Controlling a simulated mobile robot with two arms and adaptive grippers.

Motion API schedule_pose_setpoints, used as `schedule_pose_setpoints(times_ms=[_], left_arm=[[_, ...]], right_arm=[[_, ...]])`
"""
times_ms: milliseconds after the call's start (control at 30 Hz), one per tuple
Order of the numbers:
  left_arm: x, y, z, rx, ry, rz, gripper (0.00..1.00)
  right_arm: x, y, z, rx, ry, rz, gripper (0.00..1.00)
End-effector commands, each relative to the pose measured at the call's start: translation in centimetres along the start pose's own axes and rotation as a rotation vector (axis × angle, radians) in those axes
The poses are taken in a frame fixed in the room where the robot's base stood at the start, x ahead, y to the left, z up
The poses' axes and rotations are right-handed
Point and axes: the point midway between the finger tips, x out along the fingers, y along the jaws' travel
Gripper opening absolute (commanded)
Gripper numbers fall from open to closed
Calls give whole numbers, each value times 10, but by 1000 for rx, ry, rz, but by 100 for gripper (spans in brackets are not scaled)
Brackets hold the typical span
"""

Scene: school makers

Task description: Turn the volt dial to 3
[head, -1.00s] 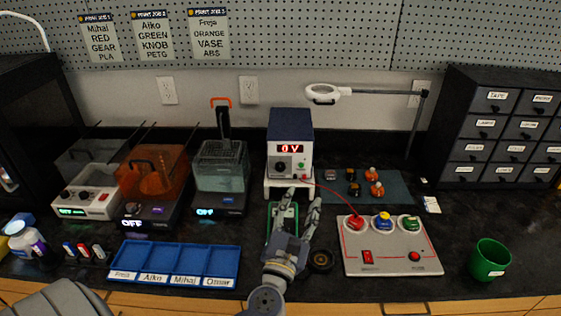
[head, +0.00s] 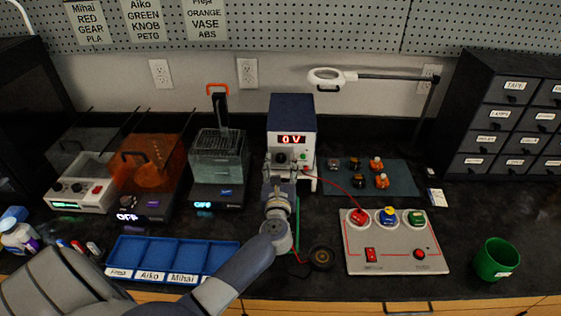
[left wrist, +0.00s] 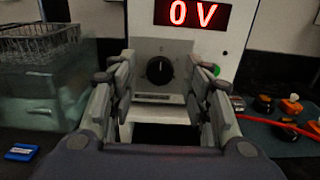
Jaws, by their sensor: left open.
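The power supply (head: 291,117) is a white box with a dark top, standing on a small white stand at the back of the bench. Its red display reads "0 V" in the head view and in the left wrist view (left wrist: 192,13). The volt dial (left wrist: 159,70) is a round black knob below the display, its pointer mark near the top. My left gripper (left wrist: 160,88) is open, with its fingers to the left and right of the dial in the picture; no contact shows. In the head view the left gripper (head: 281,170) covers the lower front of the supply. My right gripper is not in view.
A grey panel (head: 396,258) with red, blue and green knobs lies to the right, joined to the supply by a red cable (head: 340,184). A blue tray (head: 213,258) lies at front left. A wire-basket tank (head: 219,160) stands left of the supply.

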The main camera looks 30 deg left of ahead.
Motion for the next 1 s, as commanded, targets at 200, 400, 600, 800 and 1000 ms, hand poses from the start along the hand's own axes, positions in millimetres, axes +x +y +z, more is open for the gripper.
schedule_pose_setpoints(times_ms=[200,400,600,800,1000], left_arm=[[11,0,0,0,1,0,45],[11,0,0,0,0,0,45],[11,0,0,0,0,0,6],[11,0,0,1,0,0,1],[10,0,1,32,1,0,1]], right_arm=[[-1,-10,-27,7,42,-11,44],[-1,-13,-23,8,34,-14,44],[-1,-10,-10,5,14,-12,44],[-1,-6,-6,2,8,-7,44],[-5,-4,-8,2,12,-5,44]])
